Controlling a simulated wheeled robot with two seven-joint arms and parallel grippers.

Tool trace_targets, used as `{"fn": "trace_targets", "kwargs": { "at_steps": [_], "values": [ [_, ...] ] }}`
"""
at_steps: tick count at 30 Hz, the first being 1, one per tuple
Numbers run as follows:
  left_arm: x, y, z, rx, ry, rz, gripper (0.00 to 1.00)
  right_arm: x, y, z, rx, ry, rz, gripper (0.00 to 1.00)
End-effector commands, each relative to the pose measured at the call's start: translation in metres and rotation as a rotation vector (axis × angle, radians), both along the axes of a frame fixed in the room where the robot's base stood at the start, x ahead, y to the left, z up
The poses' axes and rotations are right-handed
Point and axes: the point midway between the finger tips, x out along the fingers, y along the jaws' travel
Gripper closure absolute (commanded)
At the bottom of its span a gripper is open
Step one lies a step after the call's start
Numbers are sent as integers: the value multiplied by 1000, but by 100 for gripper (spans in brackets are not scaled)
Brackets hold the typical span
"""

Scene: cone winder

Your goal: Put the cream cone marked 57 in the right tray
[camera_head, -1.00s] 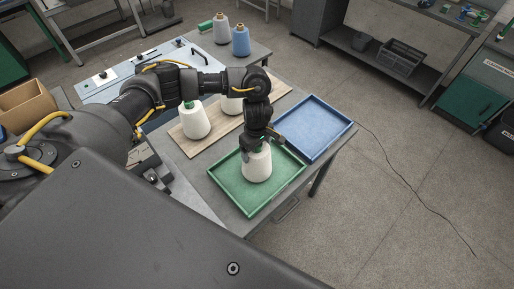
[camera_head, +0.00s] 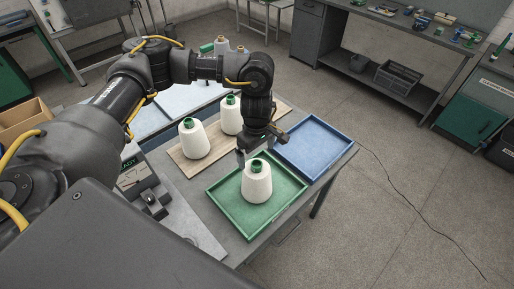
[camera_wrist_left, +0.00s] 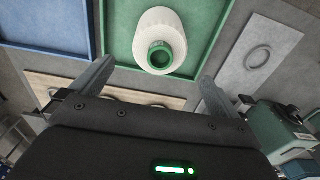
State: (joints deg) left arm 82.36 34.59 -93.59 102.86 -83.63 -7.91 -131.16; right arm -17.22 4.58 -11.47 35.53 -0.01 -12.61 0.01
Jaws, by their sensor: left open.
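A cream cone (camera_head: 257,186) with a green top stands upright in the green tray (camera_head: 227,213). It also shows in the left wrist view (camera_wrist_left: 166,28), ahead of the fingers. Its mark cannot be read. The blue tray (camera_head: 318,150) beside it is empty. Two other cream cones, one at the left (camera_head: 194,142) and one behind (camera_head: 231,118), stand on a wooden board (camera_head: 213,154). My left gripper (camera_head: 260,146) is open and empty, just above and behind the cone in the green tray, apart from it. My right gripper is not in view.
The trays and board are on a grey table (camera_head: 238,247). A device with a display (camera_head: 133,173) stands left of the board. The floor at the right is clear except for a cable (camera_head: 415,210).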

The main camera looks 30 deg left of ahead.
Motion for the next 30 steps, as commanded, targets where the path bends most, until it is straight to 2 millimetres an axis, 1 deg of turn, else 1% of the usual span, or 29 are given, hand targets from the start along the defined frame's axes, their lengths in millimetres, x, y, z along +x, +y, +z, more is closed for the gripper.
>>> {"fn": "trace_targets", "kwargs": {
  "at_steps": [1, 3, 9, 26, 30],
  "values": [
    [1, 1, 6, 2, -5, -1, 0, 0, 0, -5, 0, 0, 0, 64],
    [1, 0, 14, 1, -3, -1, 0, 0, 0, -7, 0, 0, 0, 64],
    [0, 0, 28, 1, 0, 0, 0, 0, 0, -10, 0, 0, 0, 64],
    [0, 0, 30, 0, 1, 0, 0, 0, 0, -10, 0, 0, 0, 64],
    [-1, 1, 30, 0, 1, 4, 0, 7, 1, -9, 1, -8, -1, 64]
  ]
}}
